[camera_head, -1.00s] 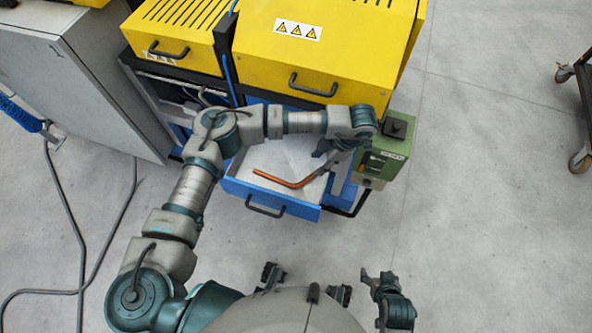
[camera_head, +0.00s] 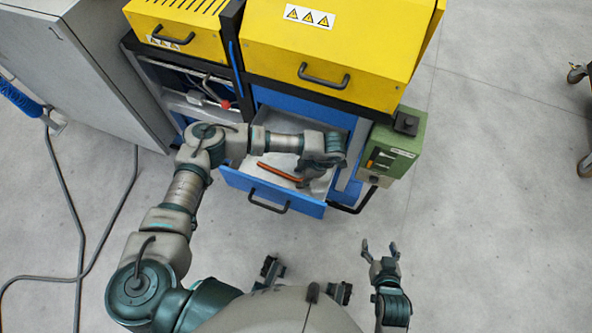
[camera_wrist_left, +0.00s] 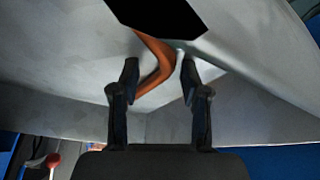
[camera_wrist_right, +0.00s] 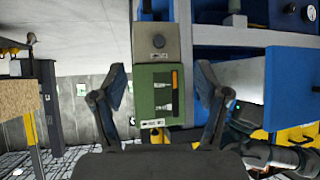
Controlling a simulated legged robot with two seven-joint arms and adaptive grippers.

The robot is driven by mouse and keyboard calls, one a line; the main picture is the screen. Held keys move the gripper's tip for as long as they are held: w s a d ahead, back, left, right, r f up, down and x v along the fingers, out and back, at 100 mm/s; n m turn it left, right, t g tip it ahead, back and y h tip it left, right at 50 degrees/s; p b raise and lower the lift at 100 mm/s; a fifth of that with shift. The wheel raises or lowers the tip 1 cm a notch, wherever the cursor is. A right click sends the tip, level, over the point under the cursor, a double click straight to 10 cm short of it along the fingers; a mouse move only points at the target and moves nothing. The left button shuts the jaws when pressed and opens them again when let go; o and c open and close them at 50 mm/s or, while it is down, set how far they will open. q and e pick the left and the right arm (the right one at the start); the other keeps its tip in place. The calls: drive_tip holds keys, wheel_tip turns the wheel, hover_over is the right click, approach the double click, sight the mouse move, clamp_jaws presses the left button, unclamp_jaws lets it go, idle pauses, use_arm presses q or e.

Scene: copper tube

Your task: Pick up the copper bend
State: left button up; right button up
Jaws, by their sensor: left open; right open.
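The copper bend (camera_head: 279,172) is an orange-brown bent tube in the open blue drawer (camera_head: 262,190). My left gripper (camera_head: 307,175) is low inside the drawer at the tube's right end, partly hidden under my own wrist. In the left wrist view the copper bend (camera_wrist_left: 155,68) passes between the open fingers of my left gripper (camera_wrist_left: 158,80). Whether a finger touches it I cannot tell. My right gripper (camera_head: 380,250) is open and empty over the floor, in front of the drawer to the right. It also shows open in the right wrist view (camera_wrist_right: 160,85).
A yellow-topped machine (camera_head: 340,40) stands above and behind the drawer. A green control box (camera_head: 397,150) is close on the drawer's right. A grey cabinet (camera_head: 75,70) stands at the left, with cables on the floor.

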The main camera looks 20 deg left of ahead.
use_arm(q)
drive_tip(key=shift+a, duration=0.2)
drive_tip(key=shift+d, duration=0.45)
clamp_jaws()
